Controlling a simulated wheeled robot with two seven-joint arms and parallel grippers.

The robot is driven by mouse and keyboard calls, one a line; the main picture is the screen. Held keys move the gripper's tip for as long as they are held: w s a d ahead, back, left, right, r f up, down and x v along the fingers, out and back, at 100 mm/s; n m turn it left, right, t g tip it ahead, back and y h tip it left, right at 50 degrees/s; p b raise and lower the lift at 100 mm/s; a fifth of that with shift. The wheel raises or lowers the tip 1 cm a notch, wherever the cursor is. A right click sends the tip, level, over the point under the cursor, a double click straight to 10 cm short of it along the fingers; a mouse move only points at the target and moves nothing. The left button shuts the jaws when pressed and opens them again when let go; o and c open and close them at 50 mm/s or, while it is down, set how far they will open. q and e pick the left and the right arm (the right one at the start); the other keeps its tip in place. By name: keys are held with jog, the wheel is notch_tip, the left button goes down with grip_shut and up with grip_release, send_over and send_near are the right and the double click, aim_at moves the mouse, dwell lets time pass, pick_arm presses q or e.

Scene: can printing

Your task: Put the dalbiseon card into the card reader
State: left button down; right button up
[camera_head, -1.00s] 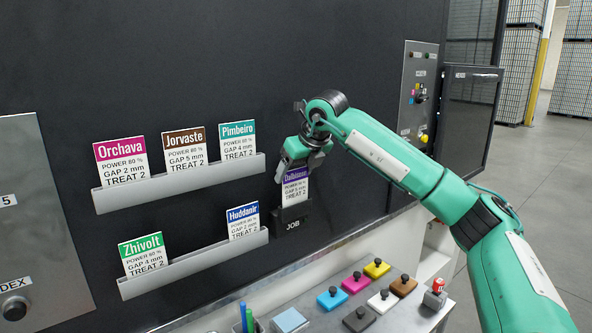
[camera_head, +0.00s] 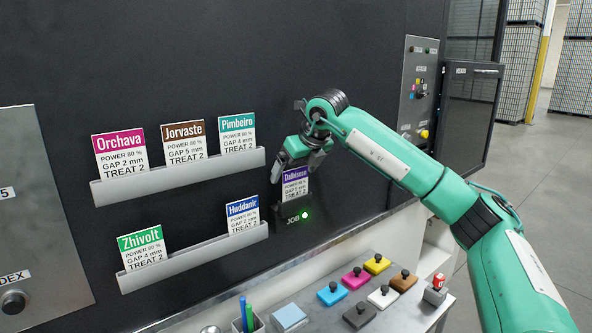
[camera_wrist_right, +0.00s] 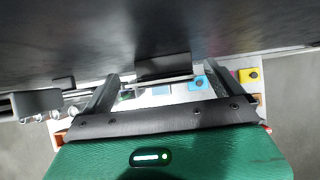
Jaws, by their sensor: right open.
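The dalbiseon card (camera_head: 295,186), white with a purple header, stands upright in the card reader (camera_head: 293,214), a dark holder marked JOB on the black panel. A green light glows on the reader's front. My right gripper (camera_head: 302,166) is open just above the card and apart from it. In the right wrist view the gripper's two fingers (camera_wrist_right: 158,85) are spread, with the reader (camera_wrist_right: 163,68) between and beyond them. My left gripper is not in view.
An upper rack (camera_head: 180,180) holds the Orchava, Jorvaste and Pimbeiro cards. A lower rack (camera_head: 195,259) holds the Zhivolt and Huddanir cards. Several coloured blocks with knobs, a pen cup (camera_head: 249,322) and a red-topped button box (camera_head: 435,291) are on the shelf below.

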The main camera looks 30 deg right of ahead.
jog(key=b+v, duration=0.3)
jog(key=v, duration=1)
jog(key=shift+s+r, duration=0.15)
jog(key=shift+r, duration=0.15)
